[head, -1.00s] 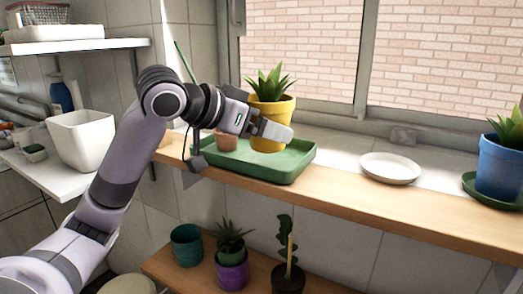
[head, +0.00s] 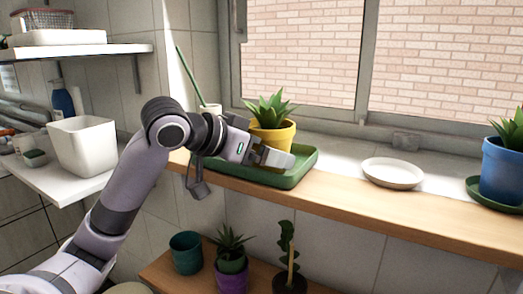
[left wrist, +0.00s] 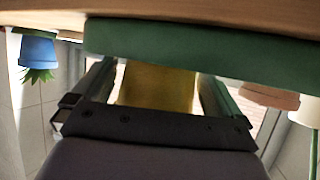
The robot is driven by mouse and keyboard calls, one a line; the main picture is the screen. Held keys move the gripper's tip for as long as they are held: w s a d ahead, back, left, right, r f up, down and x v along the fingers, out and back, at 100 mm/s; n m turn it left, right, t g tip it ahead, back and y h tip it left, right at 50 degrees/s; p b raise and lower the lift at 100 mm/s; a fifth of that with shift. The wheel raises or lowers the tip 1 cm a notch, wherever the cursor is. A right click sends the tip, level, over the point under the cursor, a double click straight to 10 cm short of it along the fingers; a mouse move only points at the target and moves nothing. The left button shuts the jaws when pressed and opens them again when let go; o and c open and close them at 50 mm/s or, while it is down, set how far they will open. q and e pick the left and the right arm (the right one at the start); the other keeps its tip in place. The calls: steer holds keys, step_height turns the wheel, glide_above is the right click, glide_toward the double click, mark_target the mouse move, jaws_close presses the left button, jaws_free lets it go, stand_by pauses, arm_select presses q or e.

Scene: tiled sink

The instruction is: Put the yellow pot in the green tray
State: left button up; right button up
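The yellow pot (head: 272,137) with a spiky green plant stands upright in the green tray (head: 296,172) on the wooden sill. My left gripper (head: 274,157) is at the front of the pot, low over the tray, and hides part of it. In the left wrist view, which is upside down, the yellow pot (left wrist: 158,87) is between my two fingers. A narrow bright gap shows between one finger and the pot, so the fingers look open around it. The green tray (left wrist: 190,50) also shows there. My right gripper is not in view.
A terracotta pot (left wrist: 270,97) shows beside the fingers in the left wrist view. A white plate (head: 392,173) and a blue pot (head: 503,170) stand to the right on the sill. Several plant pots are on the shelf below. A white bin (head: 82,146) stands at left.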

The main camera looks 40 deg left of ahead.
arm_select(q)
steer(key=shift+r, duration=0.15)
steer(key=v, duration=1.2)
steer(key=shift+b, duration=0.35)
steer(key=shift+s, duration=0.1)
